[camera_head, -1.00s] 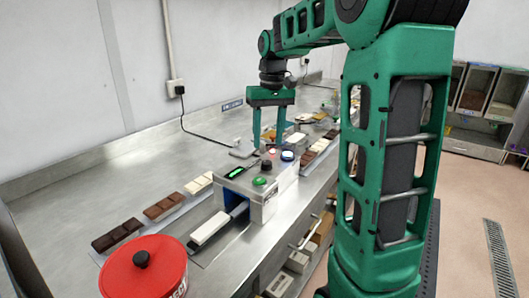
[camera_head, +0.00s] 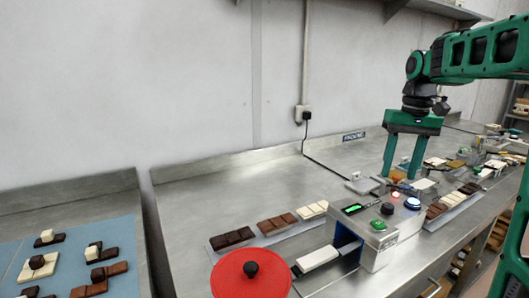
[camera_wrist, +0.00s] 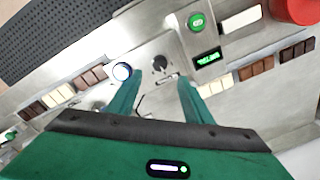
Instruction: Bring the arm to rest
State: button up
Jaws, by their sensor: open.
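My green gripper (camera_head: 401,178) is at the right in the head view, pointing down above the steel bench behind the grey machine box. Its two fingers are apart with nothing between them. In the wrist view my gripper (camera_wrist: 158,88) also shows open, its fingers over the machine's top with a black knob beyond them.
A red lidded pot (camera_head: 228,278) stands at the front. Dark, brown and white chocolate bars (camera_head: 277,224) lie in a row left of the machine, with another row (camera_head: 453,200) to its right. A blue mat (camera_head: 125,240) with chocolate pieces is at far left.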

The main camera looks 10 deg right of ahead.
jog(key=s+a+f+m, duration=0.1)
jog(key=s+f, duration=0.4)
jog(key=s, duration=0.4)
jog(key=s+a+f+m, duration=0.1)
jog(key=s+f, duration=0.4)
jog(key=s, duration=0.5)
jog(key=s+a+f+m, duration=0.1)
jog(key=s+f, duration=0.4)
jog(key=s, duration=0.4)
jog(key=shift+s+a+m, duration=0.15)
jog(key=shift+a+m, duration=0.15)
jog(key=shift+f, duration=0.1)
